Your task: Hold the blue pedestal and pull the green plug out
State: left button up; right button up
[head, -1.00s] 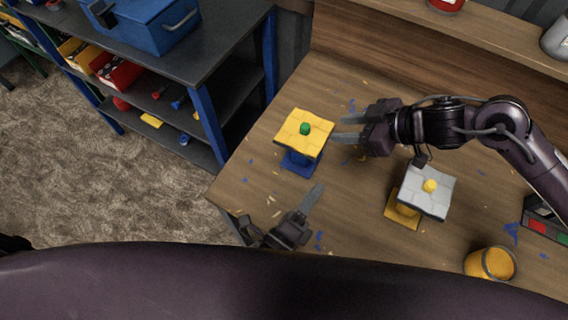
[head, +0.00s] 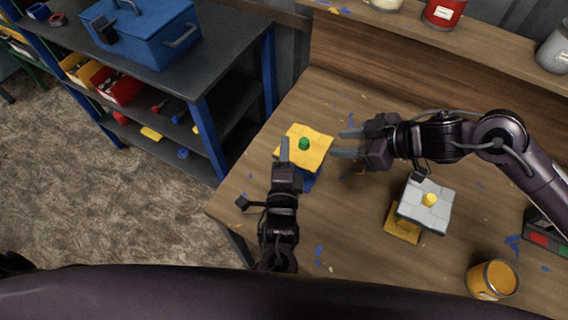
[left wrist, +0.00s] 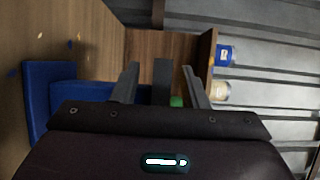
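The blue pedestal (head: 310,181) stands on the table, mostly hidden under a yellow block (head: 317,146). The green plug (head: 304,143) sticks up from the block's top. My left gripper (head: 285,143) is at the block's near left side; in the head view one finger hides the other. In the left wrist view my left gripper's fingers (left wrist: 160,68) are apart, with a dark bar between them that I cannot identify. Blue pedestal parts (left wrist: 48,88) show at left there, and a bit of green (left wrist: 177,101) shows low. My right gripper (head: 343,142) is open and empty, just right of the block.
A grey block (head: 431,215) with a yellow plug (head: 430,200) stands on a yellow pedestal (head: 402,225) to the right. An orange tin (head: 492,280) is at the front right. A shelf with a blue toolbox (head: 145,35) stands left of the table. Small chips litter the tabletop.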

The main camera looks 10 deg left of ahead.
pick_arm(q)
jog(key=shift+w, duration=0.2)
grip_shut()
dwell(0.5)
